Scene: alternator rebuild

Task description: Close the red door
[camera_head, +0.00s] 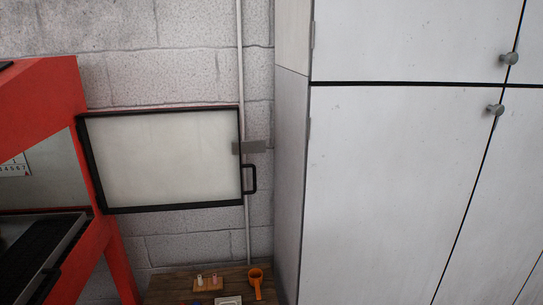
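A red cabinet (45,95) stands at the left. Its door (165,160) stands open, swung out to the right of the cabinet in front of the block wall. The face I see is a pale panel with a black frame and a thin reddish top edge. A black bar handle (250,179) is on its right edge. The left edge meets the cabinet's front post. Part of the cabinet's opening, with a dark tray or shelf (38,255), shows at the lower left. Neither gripper is in view, and nothing touches the door.
Tall pale lockers (390,190) with round knobs fill the right side. A vertical pipe (240,60) runs down the wall behind the door's right edge.

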